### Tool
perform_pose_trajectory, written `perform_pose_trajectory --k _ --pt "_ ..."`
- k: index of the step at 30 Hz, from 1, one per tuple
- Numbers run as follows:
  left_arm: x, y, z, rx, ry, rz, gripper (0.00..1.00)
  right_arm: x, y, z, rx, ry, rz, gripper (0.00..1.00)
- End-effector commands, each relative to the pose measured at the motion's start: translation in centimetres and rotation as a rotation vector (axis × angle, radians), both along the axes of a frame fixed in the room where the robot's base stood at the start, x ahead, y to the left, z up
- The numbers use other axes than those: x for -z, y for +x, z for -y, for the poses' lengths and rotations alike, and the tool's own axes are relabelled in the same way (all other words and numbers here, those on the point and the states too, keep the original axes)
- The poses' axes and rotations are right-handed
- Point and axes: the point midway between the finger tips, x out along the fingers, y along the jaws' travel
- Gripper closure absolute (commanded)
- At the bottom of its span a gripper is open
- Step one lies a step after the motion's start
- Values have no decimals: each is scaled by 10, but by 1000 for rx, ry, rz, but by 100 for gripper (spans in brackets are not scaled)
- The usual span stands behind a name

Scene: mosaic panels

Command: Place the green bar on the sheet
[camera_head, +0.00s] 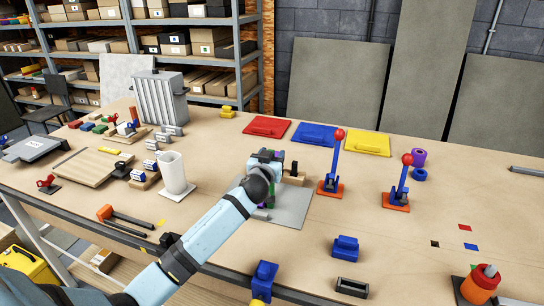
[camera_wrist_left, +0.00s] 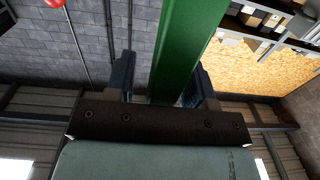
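The green bar (camera_wrist_left: 185,45) fills the space between the fingers of my left gripper (camera_wrist_left: 165,85) in the left wrist view and runs out past the top edge. The gripper looks shut on it. In the head view my left gripper (camera_head: 268,157) is over the grey sheet (camera_head: 293,207), with bits of green beside and below it. My wrist and forearm hide most of the bar and part of the sheet. I cannot tell whether the bar's lower end touches the sheet. My right gripper is in neither view.
Close to the sheet are a white pitcher (camera_head: 173,172) on the left and a red-knobbed lever (camera_head: 335,165) on the right. Red (camera_head: 267,127), blue (camera_head: 315,134) and yellow (camera_head: 367,143) panels lie behind. Blue blocks (camera_head: 345,247) stand in front. The table is mostly clear at far right.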

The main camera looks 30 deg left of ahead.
Motion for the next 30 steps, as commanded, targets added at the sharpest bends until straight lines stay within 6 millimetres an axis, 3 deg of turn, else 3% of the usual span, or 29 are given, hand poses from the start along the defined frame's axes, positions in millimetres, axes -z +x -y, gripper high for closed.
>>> perform_pose_trajectory --k 11,24,30 --pt "-1 -7 2 1 0 0 51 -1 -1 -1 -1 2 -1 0" --pt "-1 -92 25 1 -2 0 51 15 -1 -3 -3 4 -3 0" --pt "-3 -112 31 0 -1 1 51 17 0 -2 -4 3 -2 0"
